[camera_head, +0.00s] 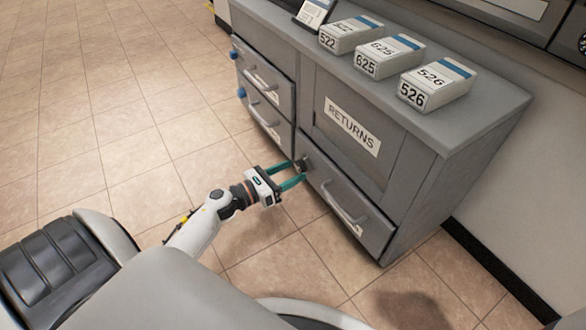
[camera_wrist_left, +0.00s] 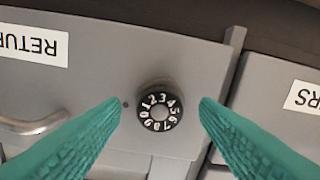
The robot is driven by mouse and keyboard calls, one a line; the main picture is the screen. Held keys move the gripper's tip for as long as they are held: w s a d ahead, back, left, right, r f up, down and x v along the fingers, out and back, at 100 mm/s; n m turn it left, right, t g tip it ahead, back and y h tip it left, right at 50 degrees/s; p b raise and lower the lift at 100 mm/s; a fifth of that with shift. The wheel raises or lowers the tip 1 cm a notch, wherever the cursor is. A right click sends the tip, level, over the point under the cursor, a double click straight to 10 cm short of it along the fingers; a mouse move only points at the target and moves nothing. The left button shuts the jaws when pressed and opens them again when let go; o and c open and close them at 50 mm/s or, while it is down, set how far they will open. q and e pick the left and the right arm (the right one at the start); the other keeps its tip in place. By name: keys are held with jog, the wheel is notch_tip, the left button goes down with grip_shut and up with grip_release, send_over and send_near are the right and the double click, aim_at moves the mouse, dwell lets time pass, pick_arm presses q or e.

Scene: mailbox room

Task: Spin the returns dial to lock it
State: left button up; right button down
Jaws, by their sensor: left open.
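The returns dial (camera_wrist_left: 160,112) is a round black knob with white digits around its face and a grey centre. It sits on the grey cabinet front, and in the head view it shows as a small dark knob (camera_head: 303,164) below the RETURNS door. My left gripper (camera_head: 295,173) is open, its teal fingers pointing at the cabinet front. In the left wrist view the fingertips (camera_wrist_left: 160,101) stand either side of the dial, with a gap on each side. My right gripper is not in view.
The RETURNS door (camera_head: 384,152) is above a drawer with a bar handle (camera_head: 345,206). More drawers (camera_head: 267,88) with handles and blue knobs are to the left. Boxes labelled 522 (camera_head: 351,35), 625 (camera_head: 389,57) and 526 (camera_head: 436,85) stand on top. The tiled floor in front is clear.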

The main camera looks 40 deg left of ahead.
pick_arm(q)
jog(key=p+v, duration=0.4)
jog(key=v, duration=0.6)
jog(key=shift+s+a, duration=0.15)
jog(key=shift+s, duration=0.1)
